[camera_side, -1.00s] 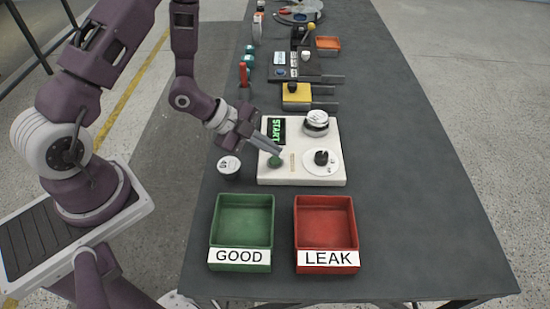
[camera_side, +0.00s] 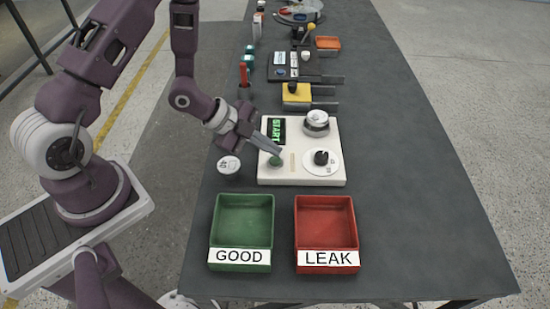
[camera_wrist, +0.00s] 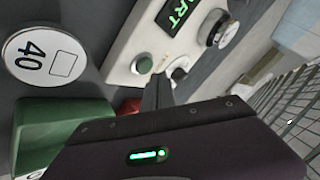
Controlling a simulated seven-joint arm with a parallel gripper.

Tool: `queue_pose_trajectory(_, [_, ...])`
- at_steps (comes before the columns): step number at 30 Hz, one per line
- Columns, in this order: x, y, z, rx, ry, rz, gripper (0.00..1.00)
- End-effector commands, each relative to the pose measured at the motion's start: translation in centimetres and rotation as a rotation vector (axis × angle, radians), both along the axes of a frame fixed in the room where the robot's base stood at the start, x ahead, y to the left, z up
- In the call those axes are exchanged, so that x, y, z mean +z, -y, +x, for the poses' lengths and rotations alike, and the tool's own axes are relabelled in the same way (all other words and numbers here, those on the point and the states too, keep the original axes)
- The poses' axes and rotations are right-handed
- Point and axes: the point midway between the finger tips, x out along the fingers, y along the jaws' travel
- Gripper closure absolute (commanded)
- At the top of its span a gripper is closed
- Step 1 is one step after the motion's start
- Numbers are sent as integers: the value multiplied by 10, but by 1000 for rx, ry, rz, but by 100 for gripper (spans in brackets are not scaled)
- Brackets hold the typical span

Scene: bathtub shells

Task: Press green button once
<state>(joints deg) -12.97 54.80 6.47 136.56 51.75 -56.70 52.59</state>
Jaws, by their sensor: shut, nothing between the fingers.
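The green button (camera_side: 275,161) sits near the left front of the white panel (camera_side: 300,178). In the wrist view the fingertips (camera_wrist: 158,82) appear just beside the button. I cannot tell whether they touch it. The screen (camera_side: 276,129) on the panel reads "START" in green.
The panel also has a black knob (camera_side: 321,158) on a white dial and a silver round part (camera_side: 316,121). A white disc (camera_side: 229,165) marked 40 lies left of the panel. A green GOOD tray (camera_side: 215,225) and a red LEAK tray (camera_side: 353,225) stand in front. The table's right side is clear.

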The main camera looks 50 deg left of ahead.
Motion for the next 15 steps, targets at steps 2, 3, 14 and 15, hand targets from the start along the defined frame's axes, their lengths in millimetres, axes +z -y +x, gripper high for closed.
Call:
queue_pose_trajectory(2, [0,0,0,0,0,0,100])
queue_pose_trajectory(3, [0,0,0,0,0,0,100])
queue_pose_trajectory(14, [-4,0,0,0,-2,0,100])
queue_pose_trajectory(15, [-6,0,0,0,-3,-1,100])
